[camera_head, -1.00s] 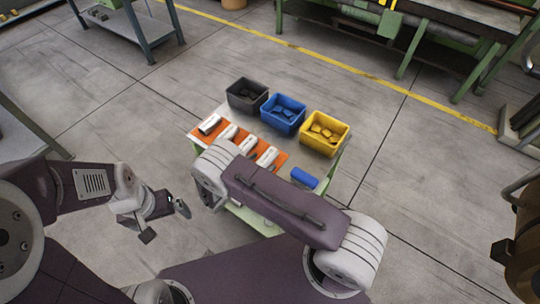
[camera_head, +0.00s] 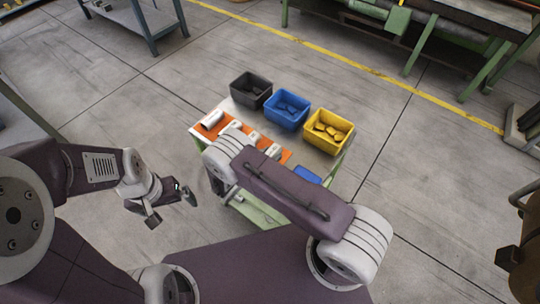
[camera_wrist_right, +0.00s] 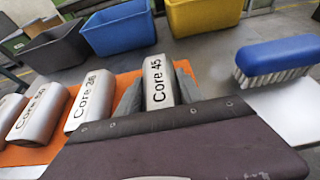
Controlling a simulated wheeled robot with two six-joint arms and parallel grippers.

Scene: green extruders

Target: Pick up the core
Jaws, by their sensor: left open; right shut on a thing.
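My right gripper (camera_wrist_right: 158,92) is shut on the white core marked "Core 45" (camera_wrist_right: 158,80), with a grey finger on each side of it. Whether this core touches the orange mat (camera_wrist_right: 22,155) cannot be told. Other white cores, one marked "Core" with an unclear number (camera_wrist_right: 90,100) and another (camera_wrist_right: 41,114), stand in a row to its left in the right wrist view. In the head view my right forearm hides the right gripper and part of the row; a core (camera_head: 212,119) shows at the row's left end. My left gripper (camera_head: 172,203) is open and empty, left of the table.
A black bin (camera_head: 250,90), a blue bin (camera_head: 286,110) and a yellow bin (camera_head: 328,131) stand along the table's far side, each holding small pieces. A blue brush (camera_wrist_right: 278,58) lies right of the held core. Open floor surrounds the table.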

